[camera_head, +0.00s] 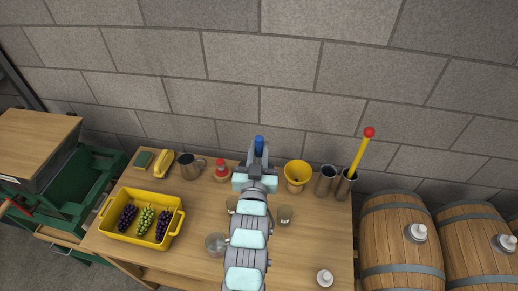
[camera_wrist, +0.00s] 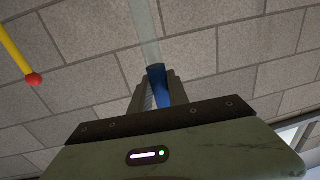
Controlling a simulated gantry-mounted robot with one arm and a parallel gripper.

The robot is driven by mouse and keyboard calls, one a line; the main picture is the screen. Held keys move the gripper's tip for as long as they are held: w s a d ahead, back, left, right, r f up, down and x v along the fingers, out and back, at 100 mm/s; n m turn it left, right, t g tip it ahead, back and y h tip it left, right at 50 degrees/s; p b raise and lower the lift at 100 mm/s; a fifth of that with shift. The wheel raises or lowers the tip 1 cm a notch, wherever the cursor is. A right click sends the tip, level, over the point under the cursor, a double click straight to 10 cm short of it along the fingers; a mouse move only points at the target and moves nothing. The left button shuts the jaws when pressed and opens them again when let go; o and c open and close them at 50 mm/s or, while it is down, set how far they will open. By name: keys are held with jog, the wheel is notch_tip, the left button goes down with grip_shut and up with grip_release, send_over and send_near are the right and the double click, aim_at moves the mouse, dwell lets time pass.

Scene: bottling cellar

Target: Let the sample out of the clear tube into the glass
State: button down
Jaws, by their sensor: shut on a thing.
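My gripper (camera_head: 258,158) is above the back of the wooden table in the head view. Its jaws are shut on the blue end (camera_head: 259,143) of the clear tube. In the wrist view the blue end sits between the fingers and the see-through tube (camera_wrist: 144,30) runs out beyond them. Whether liquid is in the tube cannot be told. Three small clear glasses stand on the table: one right of my arm (camera_head: 285,215), one left of it lower down (camera_head: 215,244), and one partly hidden by my arm (camera_head: 231,204). Which glass is meant cannot be told.
A yellow funnel (camera_head: 297,174) and two metal cylinders (camera_head: 326,180) stand close right of my gripper; a yellow rod with a red ball (camera_head: 369,132) rises from one. A red-topped item (camera_head: 221,170), metal mug (camera_head: 188,167) and yellow grape crate (camera_head: 112,228) are left. Barrels (camera_head: 395,240) stand right.

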aim_at(259, 161)
jog(key=shift+f+b, duration=1.25)
jog(key=shift+f, duration=1.3)
jog(key=shift+f+b, duration=0.95)
jog(key=shift+f, duration=1.05)
dwell(3.4)
